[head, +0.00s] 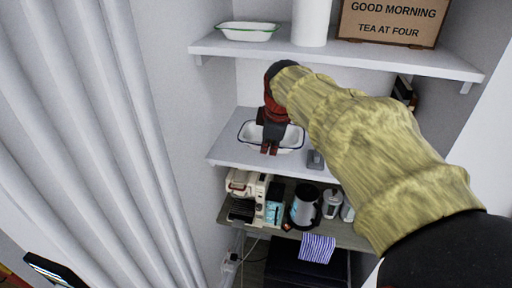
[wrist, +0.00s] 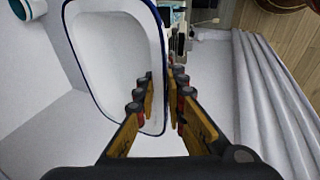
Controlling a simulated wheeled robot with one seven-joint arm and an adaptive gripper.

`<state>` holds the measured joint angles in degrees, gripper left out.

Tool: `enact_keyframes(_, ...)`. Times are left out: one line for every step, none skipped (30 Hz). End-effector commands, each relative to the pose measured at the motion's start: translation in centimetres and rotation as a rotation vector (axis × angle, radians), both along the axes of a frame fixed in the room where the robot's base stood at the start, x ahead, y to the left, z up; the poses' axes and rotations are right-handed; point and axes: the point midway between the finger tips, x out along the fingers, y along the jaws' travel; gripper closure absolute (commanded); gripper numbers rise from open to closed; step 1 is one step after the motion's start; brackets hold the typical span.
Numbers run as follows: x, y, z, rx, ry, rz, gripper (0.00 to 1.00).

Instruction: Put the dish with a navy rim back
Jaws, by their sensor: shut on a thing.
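The white dish with a navy rim (head: 293,138) is at the middle shelf (head: 228,150) in the head view. I cannot tell whether it rests on the shelf or hangs just above it. My gripper (head: 269,148) reaches down over the dish, fingers at its near side. In the wrist view the dish (wrist: 112,55) fills the upper left, and its long rim edge runs between the two fingers of my gripper (wrist: 163,92). The gripper is shut on that edge. My sleeved arm hides part of the shelf to the right.
The upper shelf (head: 360,59) holds a green-rimmed dish (head: 248,33), a white cylinder (head: 311,22) and a lettered sign (head: 392,22). A small grey object (head: 315,159) is right of the navy-rimmed dish. Below stand a coffee machine (head: 244,190) and kettle (head: 304,206). White curtain folds (head: 90,120) fill the left.

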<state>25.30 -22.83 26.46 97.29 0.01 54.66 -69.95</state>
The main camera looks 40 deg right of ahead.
Motion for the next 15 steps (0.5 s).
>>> enact_keyframes(0.3,-0.2,-0.2,-0.009,-0.010,-0.008,1.00)
enact_keyframes(0.6,-0.3,0.0,-0.013,-0.015,-0.011,1.00)
enact_keyframes(1.0,-0.4,-0.1,-0.016,-0.018,-0.015,1.00)
enact_keyframes(1.3,-0.5,-0.3,-0.017,-0.019,-0.015,1.00)
enact_keyframes(1.7,-0.7,-0.6,-0.018,-0.018,-0.015,1.00)
enact_keyframes(2.4,-0.9,-0.9,-0.018,-0.018,-0.015,1.00)
enact_keyframes(3.0,-1.2,-1.2,-0.018,-0.018,-0.015,1.00)
enact_keyframes(3.7,-1.4,-1.5,-0.018,-0.016,-0.015,1.00)
enact_keyframes(4.5,-1.7,-1.9,-0.018,-0.018,-0.015,1.00)
enact_keyframes(5.2,-2.0,-2.2,-0.018,-0.018,-0.014,1.00)
enact_keyframes(5.8,-2.2,-2.5,-0.018,-0.016,-0.014,1.00)
enact_keyframes(6.6,-2.5,-2.8,-0.018,-0.018,-0.014,1.00)
enact_keyframes(7.3,-2.7,-3.2,-0.018,-0.018,-0.015,1.00)
enact_keyframes(7.9,-3.0,-3.4,-0.019,-0.018,-0.015,1.00)
enact_keyframes(8.7,-3.3,-3.8,-0.018,-0.018,-0.015,1.00)
